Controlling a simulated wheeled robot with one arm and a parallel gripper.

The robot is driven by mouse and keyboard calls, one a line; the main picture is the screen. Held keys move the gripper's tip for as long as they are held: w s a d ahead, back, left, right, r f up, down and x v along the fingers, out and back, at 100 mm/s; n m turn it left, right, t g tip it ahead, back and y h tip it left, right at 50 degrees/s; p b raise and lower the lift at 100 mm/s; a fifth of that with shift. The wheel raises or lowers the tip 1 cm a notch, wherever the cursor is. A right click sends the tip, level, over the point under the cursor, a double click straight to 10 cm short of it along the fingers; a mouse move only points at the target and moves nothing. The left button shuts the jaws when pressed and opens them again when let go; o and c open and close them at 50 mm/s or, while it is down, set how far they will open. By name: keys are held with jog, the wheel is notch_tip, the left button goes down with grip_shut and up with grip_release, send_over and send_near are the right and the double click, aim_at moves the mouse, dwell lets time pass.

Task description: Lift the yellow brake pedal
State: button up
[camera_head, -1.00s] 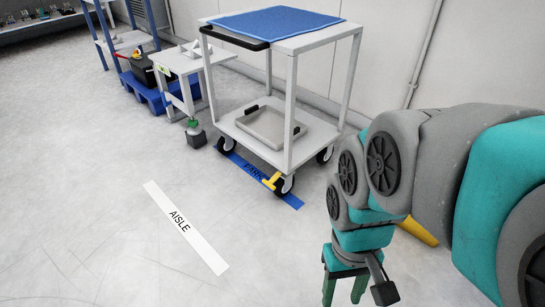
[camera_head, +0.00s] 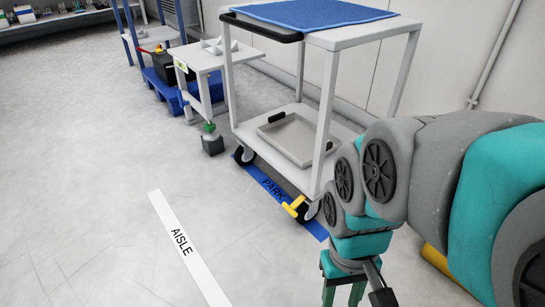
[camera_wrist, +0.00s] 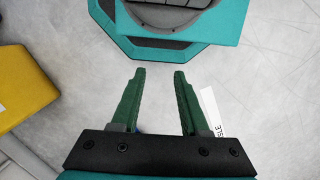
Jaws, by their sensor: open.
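The yellow brake pedal (camera_head: 293,204) sits low at the near front wheel of the white cart (camera_head: 318,132), close above the floor. It points out toward the blue floor strip marked PARK (camera_head: 272,189). My gripper (camera_head: 343,290) hangs in front of the cart, below and to the right of the pedal in the head view, and its tips are cut off by the frame edge. In the wrist view my gripper (camera_wrist: 159,72) shows two green fingers apart with nothing between them. The pedal does not show in the wrist view.
The cart carries a blue mat (camera_head: 312,12) on top and a grey tray (camera_head: 288,138) on its lower shelf. A small white table (camera_head: 205,62) and a black-and-green object (camera_head: 211,140) stand to its left. The floor around the AISLE strip (camera_head: 185,245) is clear.

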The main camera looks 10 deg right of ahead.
jog(key=shift+w+d, duration=0.25)
jog(key=shift+w, duration=0.05)
jog(key=c, duration=0.3)
jog(key=w+d+h, duration=0.1)
jog(key=w+d+n+g+h+p, duration=0.1)
jog(key=w, duration=0.1)
jog(key=w+d, duration=0.2)
jog(key=shift+w+n+g+h, duration=0.15)
jog(key=shift+n+g+h, duration=0.15)
jog(key=shift+n+h, duration=0.1)
grip_shut()
jog(key=w+d+f+n+t+h+p, duration=0.15)
jog(key=w+f+n+h, duration=0.3)
jog(key=w, duration=0.65)
jog(key=w+d+f+n+g+h+p, duration=0.1)
jog(key=w+f+n+h+p, duration=0.3)
jog(key=w, duration=0.8)
jog(key=w+a+f+n+t+h, duration=0.3)
jog(key=w+a+f+n+t, duration=0.4)
jog(key=f, duration=0.3)
jog(key=w+a+f+n+t+p, duration=0.1)
jog(key=a+f+n, duration=0.5)
jog(key=f, duration=0.8)
jog(key=a+t+y+p, duration=0.1)
jog(key=a+t, duration=0.1)
jog(key=a, duration=0.1)
jog(key=shift+w+a+n+t, duration=0.25)
jog(key=shift+a+n+t, duration=0.05)
jog(key=shift+n+t, duration=0.05)
